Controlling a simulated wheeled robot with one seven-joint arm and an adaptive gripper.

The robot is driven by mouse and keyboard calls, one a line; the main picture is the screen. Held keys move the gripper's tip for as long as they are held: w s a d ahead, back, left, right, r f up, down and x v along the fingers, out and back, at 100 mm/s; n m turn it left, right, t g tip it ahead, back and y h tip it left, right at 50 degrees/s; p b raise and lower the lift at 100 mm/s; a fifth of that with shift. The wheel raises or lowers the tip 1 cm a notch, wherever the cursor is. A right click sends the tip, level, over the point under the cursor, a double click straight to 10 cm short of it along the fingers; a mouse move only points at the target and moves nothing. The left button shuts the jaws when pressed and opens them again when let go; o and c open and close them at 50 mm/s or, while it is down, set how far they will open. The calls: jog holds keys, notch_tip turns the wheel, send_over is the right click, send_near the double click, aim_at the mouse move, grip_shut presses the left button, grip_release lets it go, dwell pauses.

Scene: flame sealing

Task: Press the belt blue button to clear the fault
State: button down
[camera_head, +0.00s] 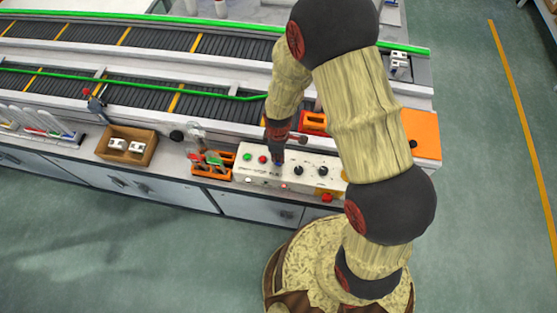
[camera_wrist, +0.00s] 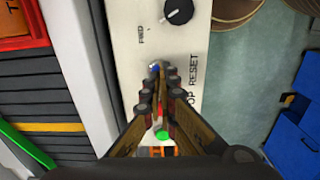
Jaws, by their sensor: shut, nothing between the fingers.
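The control box (camera_head: 310,183) is a white panel on the near edge of the belt. It carries a green button (camera_head: 247,157), a red button (camera_head: 262,159) and black knobs (camera_head: 298,170). My gripper (camera_head: 278,159) points down at the box, just right of the red button. In the wrist view my shut, empty gripper (camera_wrist: 158,72) has its fingertips at the blue button (camera_wrist: 154,68), beside the word RESET. The fingers partly hide the blue button. I cannot tell whether they touch it or press it down.
The conveyor belt (camera_head: 145,96) with green rails runs behind the box. An orange rack (camera_head: 211,165) and a brown bin with white parts (camera_head: 126,144) stand to the left. An orange plate (camera_head: 423,134) lies at the right. The green floor at the right is clear.

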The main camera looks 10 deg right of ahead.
jog(key=shift+f+b, duration=0.3)
jog(key=shift+f, duration=0.15)
dwell(0.3)
notch_tip(320, 180, up, 8)
jog(key=p, duration=0.5)
dwell(1.0)
jog(key=s+d+r+m+g, duration=0.1)
jog(key=s+r+m+g, duration=0.1)
jog(key=s+m, duration=0.35)
jog(key=s+d+r+m+t+b, duration=0.2)
jog(key=s+r+b, duration=0.1)
jog(key=r, duration=0.4)
jog(key=s+d+r+m+t+b, duration=0.3)
jog(key=r+b, duration=0.2)
jog(key=r, duration=0.3)
jog(key=s+d+r+m+t+b, duration=0.2)
jog(key=s+d+r+m+b, duration=0.1)
jog(key=r, duration=0.5)
jog(key=shift+s+t+b, duration=0.3)
jog(key=shift+s+b, duration=0.2)
jog(key=shift+b, duration=0.4)
